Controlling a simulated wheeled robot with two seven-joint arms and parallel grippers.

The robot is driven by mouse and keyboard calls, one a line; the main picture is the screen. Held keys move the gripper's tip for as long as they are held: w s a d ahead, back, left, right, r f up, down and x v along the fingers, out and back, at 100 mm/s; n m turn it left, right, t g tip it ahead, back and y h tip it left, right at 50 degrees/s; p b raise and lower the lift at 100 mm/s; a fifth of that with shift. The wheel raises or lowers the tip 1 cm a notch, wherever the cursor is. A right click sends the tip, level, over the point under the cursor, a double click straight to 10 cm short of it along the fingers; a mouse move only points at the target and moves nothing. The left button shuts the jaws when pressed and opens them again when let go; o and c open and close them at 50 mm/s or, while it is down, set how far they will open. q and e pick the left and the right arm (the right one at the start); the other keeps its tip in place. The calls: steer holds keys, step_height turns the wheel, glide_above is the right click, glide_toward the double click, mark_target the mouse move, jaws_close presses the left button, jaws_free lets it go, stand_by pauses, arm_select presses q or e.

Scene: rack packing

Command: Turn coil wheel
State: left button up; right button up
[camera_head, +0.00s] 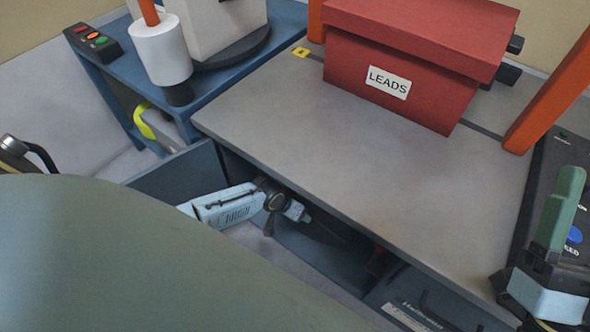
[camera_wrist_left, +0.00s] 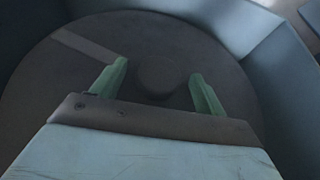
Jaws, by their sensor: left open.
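In the left wrist view a dark round wheel (camera_wrist_left: 55,80) fills most of the picture, with a small round hub (camera_wrist_left: 160,76) at its middle and a paler stripe at upper left. My left gripper (camera_wrist_left: 158,70) is open over the wheel, with one green finger on each side of the hub. I cannot tell whether the fingers touch it. In the head view my left gripper (camera_head: 304,217) reaches under the table edge, and the wheel is hidden there. My right gripper (camera_head: 567,185) is at the right edge with green fingers up; whether they are apart is unclear.
A grey tabletop (camera_head: 330,150) carries a red box marked LEADS (camera_head: 395,115). Orange posts (camera_head: 555,90) stand at its back and right. A blue side bench (camera_head: 215,95) holds a white cylinder (camera_head: 160,52).

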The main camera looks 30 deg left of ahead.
arm_select(q)
steer(key=shift+w+f+b, duration=0.25)
steer(key=shift+f+b, duration=0.05)
steer(key=shift+f, duration=0.2)
arm_select(e)
steer(key=shift+s+d+r+t, duration=0.15)
steer(key=shift+s+r+t, duration=0.15)
steer(key=shift+s+t, duration=0.35)
arm_select(q)
steer(key=shift+c, duration=0.2)
